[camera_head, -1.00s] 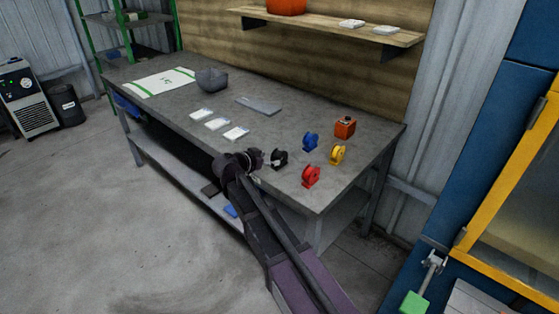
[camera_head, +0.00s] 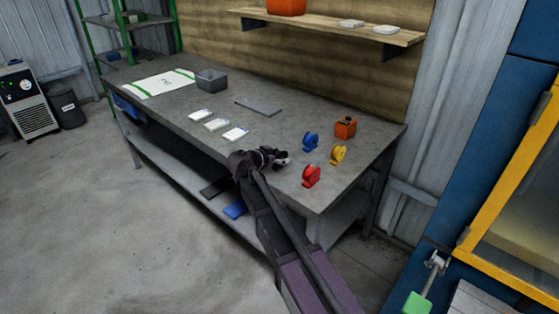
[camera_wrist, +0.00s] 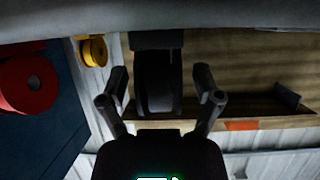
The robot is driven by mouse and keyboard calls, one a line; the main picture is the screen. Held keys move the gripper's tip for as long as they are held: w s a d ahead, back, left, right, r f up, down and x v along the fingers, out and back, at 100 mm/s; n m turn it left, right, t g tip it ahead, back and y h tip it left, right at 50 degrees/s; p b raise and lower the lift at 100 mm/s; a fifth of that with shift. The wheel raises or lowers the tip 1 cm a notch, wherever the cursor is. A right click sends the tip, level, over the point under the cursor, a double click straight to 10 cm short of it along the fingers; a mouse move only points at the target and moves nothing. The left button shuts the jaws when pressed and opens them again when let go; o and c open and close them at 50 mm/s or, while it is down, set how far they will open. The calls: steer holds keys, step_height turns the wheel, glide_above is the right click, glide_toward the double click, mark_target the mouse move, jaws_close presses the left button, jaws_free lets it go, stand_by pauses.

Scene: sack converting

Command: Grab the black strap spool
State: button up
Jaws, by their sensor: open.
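The black strap spool (camera_wrist: 158,85) is in the middle of the wrist view, its dark rim facing me and its base at the top of this upside-down picture. My gripper (camera_wrist: 161,84) is open, with one finger on each side of the spool. Gaps show between the fingers and the spool, so it is not clamped. In the head view my gripper (camera_head: 275,157) is at the table's front edge, and it merges with the dark spool (camera_head: 282,157), which is mostly hidden there.
A red spool (camera_head: 311,176), a yellow spool (camera_head: 338,154) and a blue spool (camera_head: 310,141) stand to the right on the grey table (camera_head: 290,112). White packets (camera_head: 217,124) lie to the left. A grey bin (camera_head: 211,79) stands farther back.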

mark_target(279, 150)
jaws_close()
stand_by(0.3)
steer(key=shift+d, duration=0.1)
steer(key=shift+r, duration=0.15)
step_height(279, 150, up, 2)
steer(key=shift+r+p, duration=0.1)
steer(key=shift+p, duration=1.15)
steer(key=shift+r+p, duration=0.8)
steer(key=s, duration=1.6)
steer(key=shift+a+r+p, duration=0.3)
steer(key=shift+r+p, duration=0.15)
